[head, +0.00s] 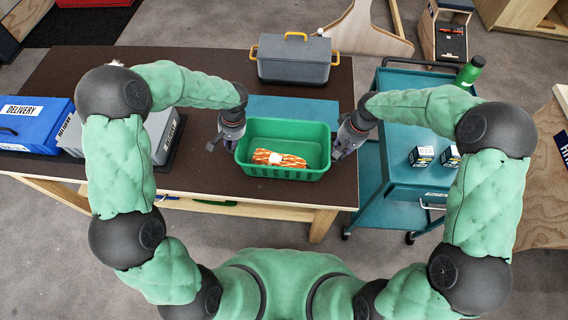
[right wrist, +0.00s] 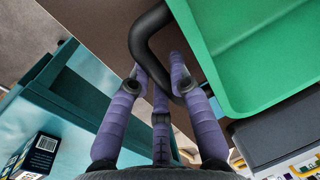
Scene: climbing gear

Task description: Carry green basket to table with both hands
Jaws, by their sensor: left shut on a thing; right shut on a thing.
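The green basket (head: 284,132) is over the front right part of the dark brown table (head: 205,183), with an orange and white bundle (head: 278,159) inside. Whether its base touches the table is hard to tell. My left gripper (head: 228,140) is at the basket's left end, shut, apparently on the handle there, which is mostly hidden. My right gripper (head: 344,147) is at the right end. In the right wrist view my right gripper's purple fingers (right wrist: 160,80) are closed around the black handle (right wrist: 137,36), beside the green basket wall (right wrist: 215,70).
A blue mat or lid (head: 290,108) lies behind the basket. A grey box with yellow handles (head: 294,62) stands at the back. A blue delivery box (head: 38,124) and a grey case (head: 165,135) sit left. A teal cart (head: 398,180) with small boxes stands right.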

